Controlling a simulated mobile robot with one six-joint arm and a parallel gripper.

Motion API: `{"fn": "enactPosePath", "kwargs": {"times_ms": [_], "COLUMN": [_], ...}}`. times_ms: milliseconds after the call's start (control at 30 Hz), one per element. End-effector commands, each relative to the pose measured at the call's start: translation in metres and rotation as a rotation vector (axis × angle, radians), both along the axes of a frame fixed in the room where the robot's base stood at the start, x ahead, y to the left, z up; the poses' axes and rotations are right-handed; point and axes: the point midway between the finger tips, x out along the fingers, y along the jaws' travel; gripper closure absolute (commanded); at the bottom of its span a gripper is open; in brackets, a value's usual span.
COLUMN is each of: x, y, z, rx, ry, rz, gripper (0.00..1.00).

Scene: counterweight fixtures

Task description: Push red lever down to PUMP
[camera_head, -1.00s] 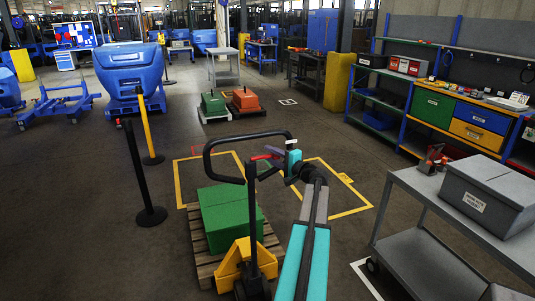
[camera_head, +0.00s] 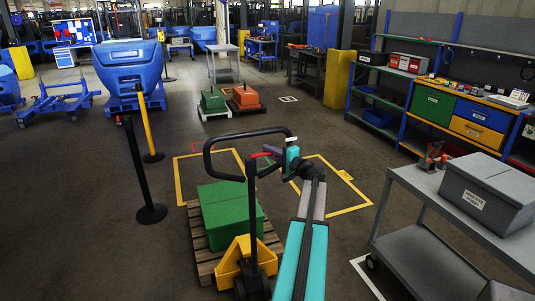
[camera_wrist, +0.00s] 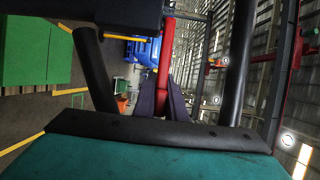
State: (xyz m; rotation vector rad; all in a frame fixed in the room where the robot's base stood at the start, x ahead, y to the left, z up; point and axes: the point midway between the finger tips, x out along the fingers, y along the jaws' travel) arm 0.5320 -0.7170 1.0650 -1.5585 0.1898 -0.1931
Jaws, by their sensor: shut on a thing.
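The red lever (camera_head: 261,154) sits near the top of the black handle of a yellow pallet jack (camera_head: 240,262). In the wrist view the lever (camera_wrist: 166,55) runs down from the dark handle bar to between the purple fingers of my gripper (camera_wrist: 163,100). My gripper (camera_head: 275,154) is shut on the lever, from its right side in the head view. The fingers partly hide the lever's end. I cannot read any PUMP mark.
The looped black handle (camera_head: 206,158) surrounds the gripper area. A grey cart (camera_head: 410,185) with a grey box (camera_head: 490,190) is at right. A black post (camera_head: 138,165) stands at left.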

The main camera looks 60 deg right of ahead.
Motion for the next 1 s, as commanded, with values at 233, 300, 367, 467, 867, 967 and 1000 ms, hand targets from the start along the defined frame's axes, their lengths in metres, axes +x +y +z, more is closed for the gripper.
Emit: {"fn": "enactPosePath", "kwargs": {"times_ms": [233,300,367,467,867,967,1000], "x": [0.0,0.0,0.0,0.0,0.002,0.002,0.002], "y": [0.0,0.0,0.001,0.001,0.002,0.003,0.003], "z": [-0.008,-0.009,-0.01,-0.013,-0.023,-0.023,-0.023], "rx": [0.04,0.056,0.069,0.095,0.197,0.217,0.225], "ry": [-0.031,-0.042,-0.052,-0.071,-0.145,-0.161,-0.166], "rz": [0.0,0.0,0.0,-0.001,-0.001,-0.001,-0.001], "gripper": [1.0,1.0,1.0,1.0,1.0,1.0,1.0]}}
